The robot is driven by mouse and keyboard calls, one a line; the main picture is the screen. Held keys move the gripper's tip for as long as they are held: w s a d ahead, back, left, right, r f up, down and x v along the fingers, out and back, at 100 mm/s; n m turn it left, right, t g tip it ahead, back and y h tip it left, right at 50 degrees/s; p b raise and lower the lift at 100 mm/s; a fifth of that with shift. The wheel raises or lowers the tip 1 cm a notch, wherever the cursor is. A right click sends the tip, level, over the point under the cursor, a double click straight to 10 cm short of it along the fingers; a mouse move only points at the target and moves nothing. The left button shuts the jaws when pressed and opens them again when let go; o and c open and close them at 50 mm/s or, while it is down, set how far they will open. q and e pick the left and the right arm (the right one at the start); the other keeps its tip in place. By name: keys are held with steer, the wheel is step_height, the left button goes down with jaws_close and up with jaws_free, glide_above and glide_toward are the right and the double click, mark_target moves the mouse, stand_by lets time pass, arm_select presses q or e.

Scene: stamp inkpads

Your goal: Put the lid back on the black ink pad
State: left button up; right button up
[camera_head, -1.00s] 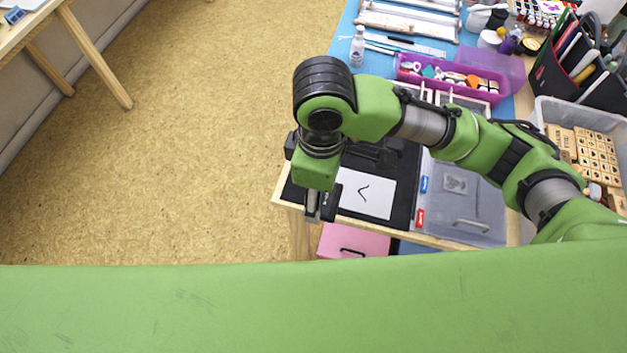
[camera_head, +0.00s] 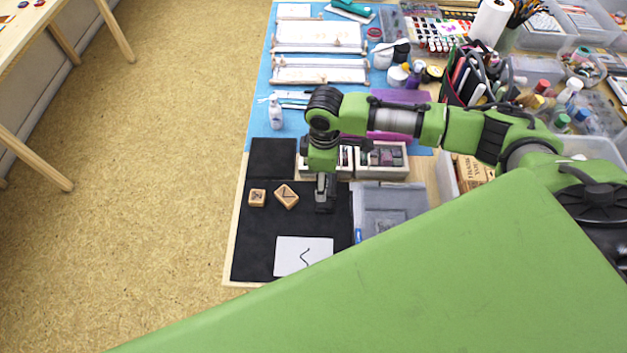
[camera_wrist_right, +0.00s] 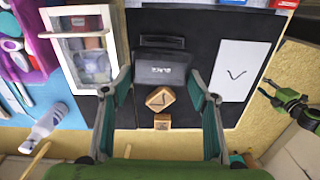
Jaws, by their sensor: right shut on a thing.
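My right gripper (camera_head: 325,198) points down over the black mat (camera_head: 262,240). In the right wrist view its two fingers (camera_wrist_right: 160,78) are closed on the sides of a flat black lid (camera_wrist_right: 163,68) with upside-down "BLACK" lettering. A dark flat piece (camera_wrist_right: 163,42), probably the black ink pad, lies just beyond it, partly covered; I cannot tell whether the two touch. In the head view the held piece is mostly hidden by the gripper. My left gripper (camera_wrist_right: 280,98) seems to show small at the right of the wrist view; its jaw state is unclear.
Two wooden stamps (camera_head: 257,197) (camera_head: 287,195) lie on the mat left of the gripper. A white card (camera_head: 303,255) with a drawn mark lies in front. A grey clear-lidded box (camera_head: 385,205) is at right, and open ink-pad trays (camera_head: 380,160) are behind.

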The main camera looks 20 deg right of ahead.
steer(key=shift+a, duration=0.1)
steer(key=shift+r+p, duration=0.2)
steer(key=shift+p, duration=0.45)
steer(key=shift+f+b, duration=1.05)
steer(key=shift+f, duration=1.95)
steer(key=shift+p, duration=0.8)
steer(key=shift+f, duration=0.5)
steer(key=shift+p, duration=0.55)
steer(key=o, duration=1.3)
steer(key=shift+c, duration=0.2)
